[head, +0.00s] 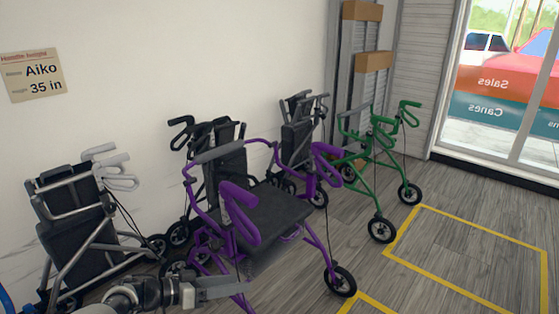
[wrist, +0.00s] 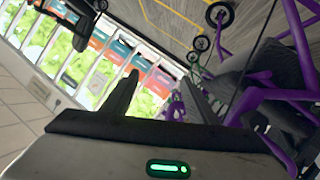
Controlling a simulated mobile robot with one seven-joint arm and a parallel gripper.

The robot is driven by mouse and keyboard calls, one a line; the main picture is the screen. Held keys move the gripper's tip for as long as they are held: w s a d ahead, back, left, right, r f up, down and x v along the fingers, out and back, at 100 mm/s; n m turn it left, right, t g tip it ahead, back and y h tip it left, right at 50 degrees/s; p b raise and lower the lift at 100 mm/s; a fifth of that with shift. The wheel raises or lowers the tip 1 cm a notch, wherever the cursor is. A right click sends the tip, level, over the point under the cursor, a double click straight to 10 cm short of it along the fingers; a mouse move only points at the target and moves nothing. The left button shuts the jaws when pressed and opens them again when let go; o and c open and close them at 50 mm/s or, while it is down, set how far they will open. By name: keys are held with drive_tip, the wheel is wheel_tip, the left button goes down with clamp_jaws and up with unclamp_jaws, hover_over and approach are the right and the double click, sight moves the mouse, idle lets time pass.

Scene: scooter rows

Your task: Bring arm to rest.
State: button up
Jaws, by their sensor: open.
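My gripper (head: 222,287) is at the bottom of the head view, at the near left side of the purple rollator (head: 265,218). In the wrist view, two dark fingers of my gripper (wrist: 158,98) stand apart with nothing between them. The purple rollator's frame (wrist: 265,95) fills the right side of the wrist view, close to the right finger. I cannot tell whether they touch. The rollator stands upright and unfolded, with a black seat. My arm (head: 140,294) reaches in from the bottom left.
A folded grey rollator (head: 72,232) stands by the wall at left. More dark folded ones (head: 225,165) stand behind the purple one. A green rollator (head: 378,140) stands at right. Yellow floor lines (head: 465,234) mark a bare area at right.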

drive_tip(key=s+d+r+n+g+y, duration=0.15)
drive_tip(key=d+r+g+y, duration=0.25)
drive_tip(key=d+r, duration=0.45)
drive_tip(key=s+d+r+m+g+y, duration=0.1)
drive_tip(key=s+d+r+g+y, duration=0.25)
drive_tip(key=d+r, duration=0.45)
drive_tip(key=s+d+r+n+t+y, duration=0.3)
drive_tip(key=s+d+r, duration=0.25)
drive_tip(key=s, duration=0.25)
drive_tip(key=s+d+r+n+t+y, duration=0.2)
drive_tip(key=s+d+r+n+t, duration=0.15)
drive_tip(key=s+d+r, duration=0.35)
wheel_tip(320, 180, up, 26)
drive_tip(key=s+a+p, duration=0.1)
drive_tip(key=a+p, duration=0.1)
drive_tip(key=p, duration=2.4)
drive_tip(key=shift+a+p, duration=0.2)
drive_tip(key=shift+p, duration=0.2)
drive_tip(key=shift+s, duration=0.1)
